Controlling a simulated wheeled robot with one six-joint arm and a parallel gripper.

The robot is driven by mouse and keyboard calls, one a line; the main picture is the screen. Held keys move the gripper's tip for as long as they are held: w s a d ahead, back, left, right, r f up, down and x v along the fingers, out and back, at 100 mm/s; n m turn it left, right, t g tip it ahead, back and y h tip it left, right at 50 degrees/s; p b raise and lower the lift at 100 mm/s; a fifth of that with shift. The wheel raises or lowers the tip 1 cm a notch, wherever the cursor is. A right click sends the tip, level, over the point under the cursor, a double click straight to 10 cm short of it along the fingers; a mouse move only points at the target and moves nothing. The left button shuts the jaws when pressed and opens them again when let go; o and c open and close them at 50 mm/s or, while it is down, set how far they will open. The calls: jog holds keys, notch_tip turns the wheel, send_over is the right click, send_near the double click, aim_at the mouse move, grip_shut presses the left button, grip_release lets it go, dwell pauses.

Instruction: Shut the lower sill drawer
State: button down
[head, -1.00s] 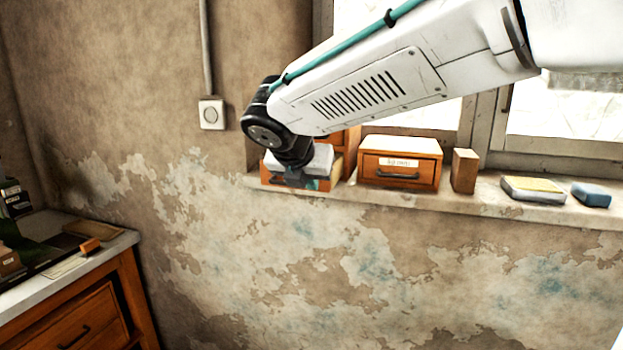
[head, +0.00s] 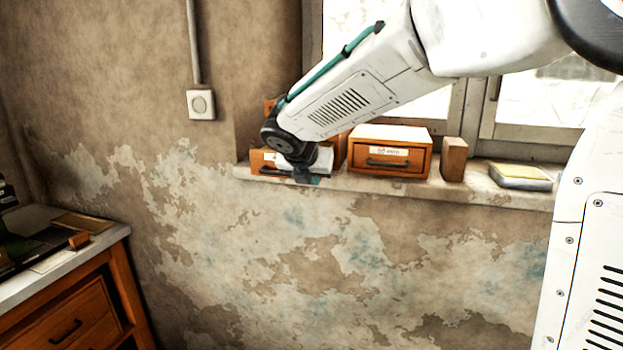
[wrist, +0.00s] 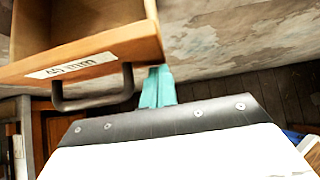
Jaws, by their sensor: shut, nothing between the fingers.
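The lower sill drawer (head: 258,162) is an orange wooden drawer at the left end of the window sill, under my wrist in the head view. In the wrist view its front (wrist: 130,50) carries a "40 mm" label (wrist: 70,66) and a dark bar handle (wrist: 95,98). Its open inside shows behind the front, so it stands out of its cabinet; how far I cannot tell. My gripper (head: 306,176) is shut and empty. Its teal fingertips (wrist: 157,88) are beside the right end of the drawer front, right of the handle. Whether they touch the wood is unclear.
A second small drawer box (head: 390,150) stands on the sill (head: 400,187) to the right, shut, then a wooden block (head: 453,160) and a yellow-topped pad (head: 520,176). A workbench (head: 95,245) is at lower left. The wall below the sill is clear.

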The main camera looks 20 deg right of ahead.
jog(key=w+d, duration=0.4)
jog(key=w, duration=0.1)
jog(key=w+d, duration=0.1)
jog(key=w, duration=0.2)
jog(key=shift+d, duration=0.4)
jog(key=shift+s+a, duration=0.15)
